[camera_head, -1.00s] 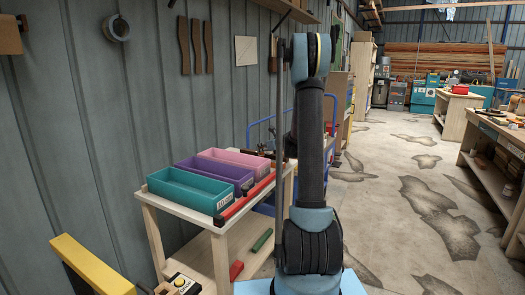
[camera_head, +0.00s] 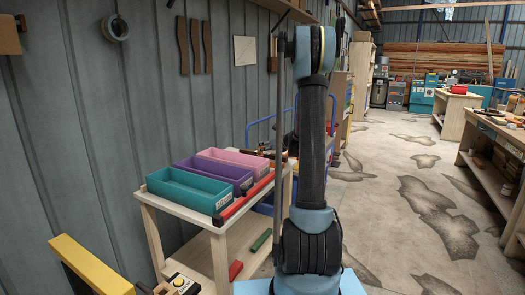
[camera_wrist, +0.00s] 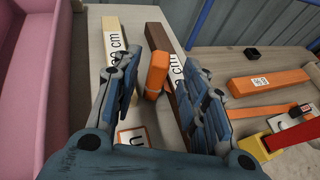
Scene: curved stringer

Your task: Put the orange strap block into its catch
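In the wrist view, an orange block (camera_wrist: 158,70) stands between the two fingers of my gripper (camera_wrist: 153,66). The fingers are open, with a gap visible on each side of the block, and I see no clear grip on it. A longer orange bar (camera_wrist: 282,78) with a white label lies on the wooden surface at the right, apart from the fingers. I cannot tell which part is the catch. In the head view my gripper is mostly hidden behind my arm.
A cream bar (camera_wrist: 113,28) and a brown bar (camera_wrist: 157,36) with labels flank the orange block. A pink tray (camera_wrist: 38,70) is at the left. A small black box (camera_wrist: 252,53) and a red piece (camera_wrist: 292,134) are at the right. Teal (camera_head: 160,187) and purple trays share the cart.

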